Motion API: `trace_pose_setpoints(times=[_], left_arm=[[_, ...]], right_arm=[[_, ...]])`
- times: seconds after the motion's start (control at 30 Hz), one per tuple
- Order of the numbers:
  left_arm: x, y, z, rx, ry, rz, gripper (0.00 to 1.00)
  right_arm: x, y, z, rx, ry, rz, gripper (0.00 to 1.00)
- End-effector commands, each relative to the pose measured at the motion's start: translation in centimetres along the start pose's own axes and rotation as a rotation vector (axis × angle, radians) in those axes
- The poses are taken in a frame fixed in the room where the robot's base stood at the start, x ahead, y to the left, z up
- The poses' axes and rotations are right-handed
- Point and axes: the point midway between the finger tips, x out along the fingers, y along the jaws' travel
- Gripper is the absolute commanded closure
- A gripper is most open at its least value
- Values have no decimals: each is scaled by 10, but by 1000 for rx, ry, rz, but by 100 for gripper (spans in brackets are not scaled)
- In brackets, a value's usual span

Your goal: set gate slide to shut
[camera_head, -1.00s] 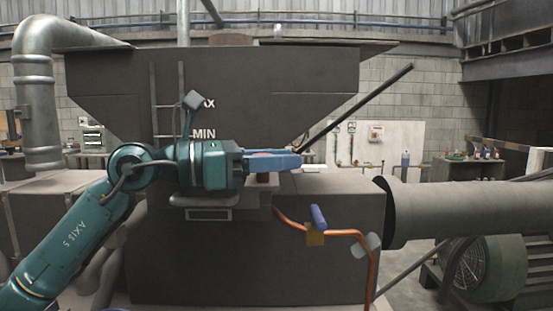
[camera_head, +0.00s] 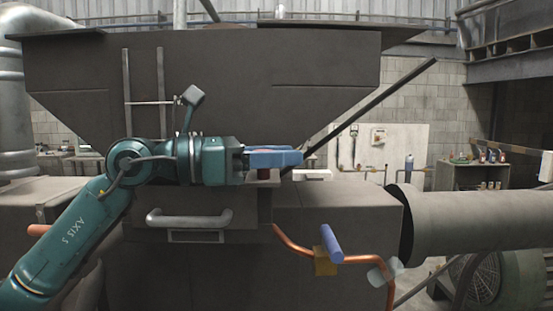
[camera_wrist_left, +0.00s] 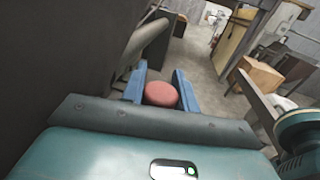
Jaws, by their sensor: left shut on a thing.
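The dark machine with a hopper (camera_head: 215,85) fills the middle of the head view. My left gripper (camera_head: 301,158) points right across its front, just below the hopper. Its blue fingers are shut on a round red knob (camera_wrist_left: 161,94), which sits between them in the left wrist view. In the head view only a strip of the knob (camera_head: 268,150) shows behind the fingers, above a short brown post (camera_head: 263,175). I cannot tell which part is the gate slide; the knob may belong to it. My right gripper is not in view.
A grey bar handle (camera_head: 188,218) sticks out below my left arm. An orange pipe (camera_head: 292,246) with a blue lever (camera_head: 331,243) runs at lower right. A black rod (camera_head: 370,107) slants up right. A wide grey pipe (camera_head: 475,218) leaves the machine's right side.

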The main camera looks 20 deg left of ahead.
Motion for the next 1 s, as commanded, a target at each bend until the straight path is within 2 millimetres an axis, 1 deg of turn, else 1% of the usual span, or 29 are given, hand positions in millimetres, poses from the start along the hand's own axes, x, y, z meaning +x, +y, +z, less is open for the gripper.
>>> trace_pose_setpoints(times=[0.03, 0.1, 0.3, 0.33, 0.57, 0.87, 0.97, 1.0], left_arm=[[-1, 7, 0, -2, -3, 16, 100], [-1, 8, 0, -2, -3, 19, 100], [-2, 9, 1, -1, -5, 22, 100], [-2, 9, 1, -1, -5, 22, 68], [-1, 7, 0, -2, -3, 17, 49], [-4, 6, -1, -2, -1, 15, 48], [-14, 7, -3, -2, -1, 17, 48], [-20, 6, -3, -2, 0, 17, 48]], right_arm=[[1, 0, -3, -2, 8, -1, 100], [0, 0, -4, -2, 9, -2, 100], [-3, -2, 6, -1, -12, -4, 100], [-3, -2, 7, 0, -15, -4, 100], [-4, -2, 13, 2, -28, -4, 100], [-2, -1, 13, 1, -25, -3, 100], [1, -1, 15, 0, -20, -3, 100], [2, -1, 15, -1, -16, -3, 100]])
